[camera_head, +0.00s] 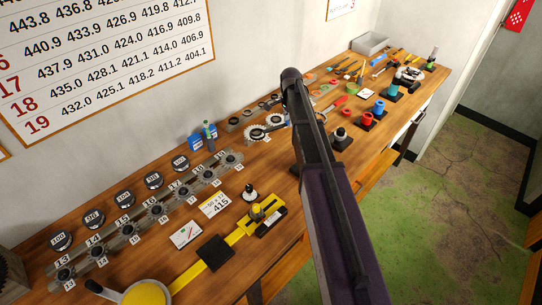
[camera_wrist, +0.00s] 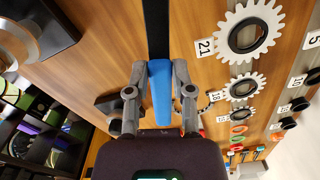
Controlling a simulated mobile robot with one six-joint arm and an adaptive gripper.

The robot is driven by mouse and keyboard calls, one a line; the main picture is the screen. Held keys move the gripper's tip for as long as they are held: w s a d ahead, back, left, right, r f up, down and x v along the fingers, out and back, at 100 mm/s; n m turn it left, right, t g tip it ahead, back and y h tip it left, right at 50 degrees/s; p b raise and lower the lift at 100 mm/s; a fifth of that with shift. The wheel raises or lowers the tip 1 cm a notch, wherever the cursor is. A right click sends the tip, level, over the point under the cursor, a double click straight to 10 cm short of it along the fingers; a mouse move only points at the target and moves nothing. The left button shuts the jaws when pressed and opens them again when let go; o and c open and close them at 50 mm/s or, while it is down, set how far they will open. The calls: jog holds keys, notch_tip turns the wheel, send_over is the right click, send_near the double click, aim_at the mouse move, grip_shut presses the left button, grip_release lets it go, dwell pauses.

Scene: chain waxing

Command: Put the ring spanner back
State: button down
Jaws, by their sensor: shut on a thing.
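In the wrist view my gripper (camera_wrist: 160,70) is shut on a blue handle, which I take to be that of the ring spanner (camera_wrist: 161,98). A flat black bar runs from the handle to the top edge of the view, and any ring end is out of sight. The handle lies lengthwise between the two grey fingers, above the wooden bench (camera_wrist: 105,62). In the head view my arm covers the middle of the picture, and the gripper and spanner cannot be made out. I cannot tell which place on the bench belongs to the spanner.
Toothed wheels, one a large white sprocket (camera_wrist: 249,30), lie beside my gripper. Small tools and a grey tray (camera_head: 371,43) crowd the far end. Green floor is clear at right.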

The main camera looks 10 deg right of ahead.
jog(key=s+a+r+n, duration=0.1)
jog(key=s+a+n, duration=0.2)
jog(key=s+a, duration=0.1)
jog(key=shift+s+a+n+p, duration=0.4)
jog(key=shift+a+p, duration=0.05)
jog(key=shift+a, duration=0.4)
jog(key=shift+f, duration=0.1)
jog(key=b, duration=0.6)
send_over(277, 151)
notch_tip(277, 151, down, 6)
jog(key=shift+a, duration=0.1)
jog(key=shift+f+b, duration=1.9)
jog(key=shift+b, duration=0.1)
jog(key=shift+s+f, duration=0.1)
jog(key=shift+f, duration=0.05)
jog(key=shift+c, duration=2.4)
grip_release()
jog(key=shift+r, duration=0.2)
